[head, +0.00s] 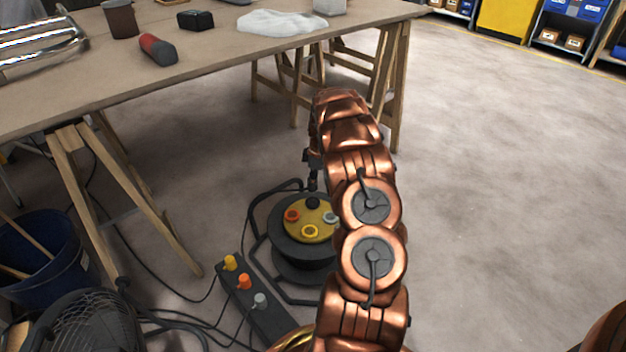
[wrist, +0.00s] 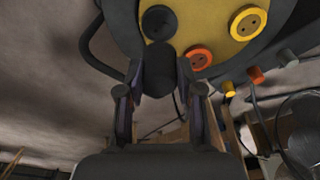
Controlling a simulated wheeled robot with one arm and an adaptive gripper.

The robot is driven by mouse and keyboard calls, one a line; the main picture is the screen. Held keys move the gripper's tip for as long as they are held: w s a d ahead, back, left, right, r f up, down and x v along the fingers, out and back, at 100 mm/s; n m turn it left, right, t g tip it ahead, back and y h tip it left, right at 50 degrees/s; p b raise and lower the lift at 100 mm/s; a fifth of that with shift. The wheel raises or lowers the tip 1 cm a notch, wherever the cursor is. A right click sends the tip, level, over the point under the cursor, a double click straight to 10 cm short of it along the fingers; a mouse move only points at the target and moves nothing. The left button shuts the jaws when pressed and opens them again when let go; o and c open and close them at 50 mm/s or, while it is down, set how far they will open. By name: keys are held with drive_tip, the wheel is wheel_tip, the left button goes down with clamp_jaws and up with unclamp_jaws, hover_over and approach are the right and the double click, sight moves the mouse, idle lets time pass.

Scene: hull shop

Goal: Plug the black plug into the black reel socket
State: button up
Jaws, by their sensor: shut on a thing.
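My gripper (wrist: 160,92) is shut on the black plug (wrist: 158,70), which sits between the two fingers in the wrist view. The plug points at the yellow face of the cable reel (wrist: 216,14). The black reel socket (wrist: 158,22) lies just beyond the plug's tip; I cannot tell whether they touch. In the head view my gripper (head: 313,182) is above the back of the reel (head: 303,262), over the black socket (head: 312,203). The plug is hard to make out there.
The reel face also has an orange socket (head: 291,215), a yellow socket (head: 309,231) and a grey socket (head: 331,217). A power strip (head: 262,312) with coloured plugs, a fan (head: 85,325) and a blue bucket (head: 45,265) stand left. A workbench (head: 200,62) is behind; floor right is clear.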

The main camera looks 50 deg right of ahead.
drive_tip(key=shift+f+b, duration=1.1)
drive_tip(key=shift+f, duration=1.7)
drive_tip(key=shift+p, duration=1.15)
drive_tip(key=shift+f, duration=0.6)
idle(0.7)
drive_tip(key=o, duration=1.1)
drive_tip(key=shift+o, duration=0.2)
wheel_tip(320, 180, up, 12)
drive_tip(key=s+d, duration=0.1)
drive_tip(key=shift+s, duration=0.3)
